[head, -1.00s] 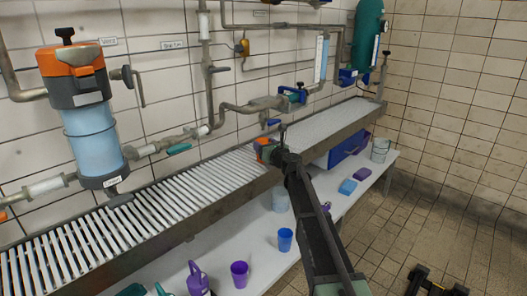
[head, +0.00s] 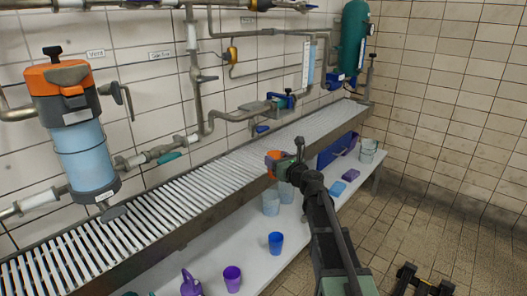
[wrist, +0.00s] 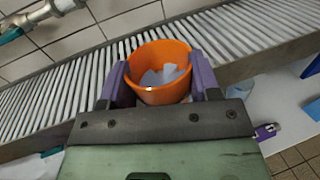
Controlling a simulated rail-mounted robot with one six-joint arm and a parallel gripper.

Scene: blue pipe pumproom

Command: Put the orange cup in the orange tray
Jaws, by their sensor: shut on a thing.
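The orange cup (wrist: 158,72) sits between the two purple fingers of my gripper (wrist: 160,85) in the wrist view. The fingers are shut on its sides, and its open mouth faces the camera. Pale shapes show inside the cup. In the head view, the orange cup (head: 272,158) is small and partly hidden by my gripper (head: 280,165). It appears in front of the slatted conveyor's front edge, above the white shelf. No orange tray can be made out in either view.
The slatted conveyor (head: 150,208) runs along the piped wall. The lower white shelf (head: 240,248) carries clear containers (head: 270,204), a blue cup (head: 276,242), a purple cup (head: 232,278) and a blue crate (head: 344,146). An orange-topped filter (head: 60,78) hangs at left.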

